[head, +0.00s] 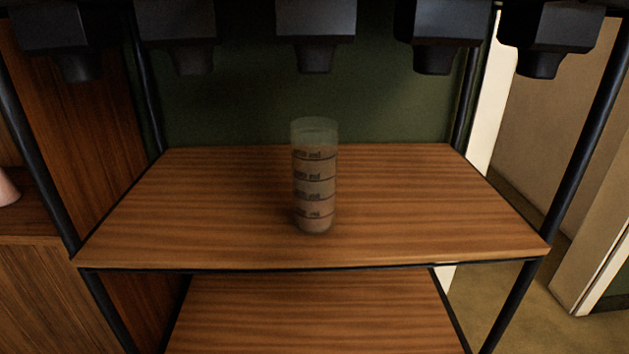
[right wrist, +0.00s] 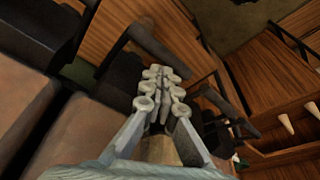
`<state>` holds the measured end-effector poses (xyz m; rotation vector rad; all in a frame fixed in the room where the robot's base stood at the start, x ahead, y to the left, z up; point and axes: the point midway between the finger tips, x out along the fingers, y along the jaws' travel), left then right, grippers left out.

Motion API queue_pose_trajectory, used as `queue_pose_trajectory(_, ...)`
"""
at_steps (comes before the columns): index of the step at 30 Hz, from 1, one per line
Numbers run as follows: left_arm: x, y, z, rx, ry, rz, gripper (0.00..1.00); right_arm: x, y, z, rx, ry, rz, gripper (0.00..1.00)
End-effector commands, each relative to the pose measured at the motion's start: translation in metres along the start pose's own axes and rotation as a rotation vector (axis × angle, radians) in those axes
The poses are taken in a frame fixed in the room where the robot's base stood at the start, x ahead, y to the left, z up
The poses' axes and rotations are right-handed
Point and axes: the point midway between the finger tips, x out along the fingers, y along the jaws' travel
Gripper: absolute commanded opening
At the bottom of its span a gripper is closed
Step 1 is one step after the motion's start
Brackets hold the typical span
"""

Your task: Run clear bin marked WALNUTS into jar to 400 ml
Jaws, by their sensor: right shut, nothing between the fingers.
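The clear jar (head: 314,185) stands upright on the upper wooden shelf, with several dark level lines and blurred ml figures. Its lower part looks brownish; I cannot tell contents from wood seen through it. Several dark spouts hang above; the middle spout (head: 316,38) is roughly over the jar, well above its rim. No WALNUTS label is readable, and the bins lie above the head view. In the right wrist view my right gripper (right wrist: 161,85) is shut and empty, its fingertips close to a dark lever (right wrist: 158,52). Whether they touch it is unclear. My left gripper is not in view.
The wooden shelf (head: 220,235) is otherwise bare around the jar. Black posts (head: 35,150) frame it on both sides, and a lower shelf (head: 310,315) lies beneath. In the right wrist view, brownish bin-like boxes (right wrist: 75,135) stand close at left.

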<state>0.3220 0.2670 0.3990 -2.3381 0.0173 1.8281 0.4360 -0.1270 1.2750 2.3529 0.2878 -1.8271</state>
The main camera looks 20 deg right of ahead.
Motion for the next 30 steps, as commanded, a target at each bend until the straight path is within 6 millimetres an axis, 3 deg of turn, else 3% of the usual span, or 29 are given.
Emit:
queue_pose_trajectory(5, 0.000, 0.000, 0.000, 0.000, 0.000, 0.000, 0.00, -0.006, 0.000, -0.001, 0.001, 0.001, 0.000, 0.00)
queue_pose_trajectory(18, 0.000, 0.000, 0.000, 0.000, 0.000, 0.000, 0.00, -0.048, 0.000, -0.012, 0.001, 0.002, 0.000, 0.00)
queue_pose_trajectory(30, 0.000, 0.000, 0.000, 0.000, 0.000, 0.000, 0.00, -0.049, 0.000, -0.012, 0.000, 0.001, 0.000, 0.00)
